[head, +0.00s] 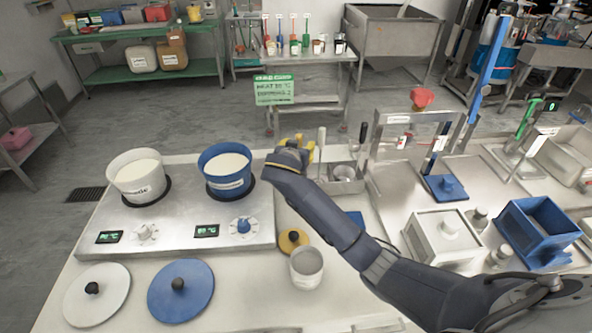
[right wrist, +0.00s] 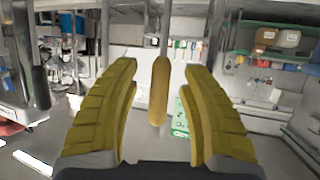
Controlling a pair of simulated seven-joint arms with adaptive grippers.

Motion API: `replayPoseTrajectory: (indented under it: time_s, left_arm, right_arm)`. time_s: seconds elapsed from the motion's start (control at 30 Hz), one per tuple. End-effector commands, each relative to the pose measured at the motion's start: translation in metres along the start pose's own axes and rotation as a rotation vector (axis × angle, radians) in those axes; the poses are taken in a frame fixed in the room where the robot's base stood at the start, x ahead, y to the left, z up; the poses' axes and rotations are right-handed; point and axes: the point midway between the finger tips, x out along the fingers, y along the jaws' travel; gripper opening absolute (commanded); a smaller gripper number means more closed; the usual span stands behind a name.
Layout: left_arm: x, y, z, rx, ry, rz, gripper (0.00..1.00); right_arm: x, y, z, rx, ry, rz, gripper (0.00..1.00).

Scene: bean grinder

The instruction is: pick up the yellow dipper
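The yellow dipper (right wrist: 159,90) shows in the right wrist view as an upright yellow handle on a thin metal rod. That view is upside down, so the rod runs down from the handle. My right gripper (right wrist: 160,112) is open, with its yellow fingers on either side of the handle and a visible gap on both sides. In the head view my right gripper (head: 301,148) is just right of the blue pot, and its wrist hides most of the dipper. Dipper and finger yellow cannot be told apart there. My left gripper is not in view.
A grey-handled tool (head: 321,152) and a dark-handled one (head: 362,146) stand close right of the gripper. The blue pot (head: 226,190) and white pot (head: 137,192) sit on the hot plate at left. A pale cup (head: 306,280) stands below my right arm.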

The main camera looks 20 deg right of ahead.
Motion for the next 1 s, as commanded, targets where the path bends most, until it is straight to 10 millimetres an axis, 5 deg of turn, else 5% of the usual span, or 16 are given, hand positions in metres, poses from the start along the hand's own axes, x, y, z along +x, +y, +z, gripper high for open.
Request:
replayPoseTrajectory:
  time_s: [0.37,1.0]
  left_arm:
    - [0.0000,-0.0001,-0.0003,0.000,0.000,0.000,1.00]
    - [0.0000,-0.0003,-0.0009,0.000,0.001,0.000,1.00]
  right_arm:
    - [-0.0002,-0.0001,0.0001,0.000,0.000,0.000,0.00]
    - [-0.0018,-0.0018,-0.0031,0.001,0.000,-0.002,0.00]
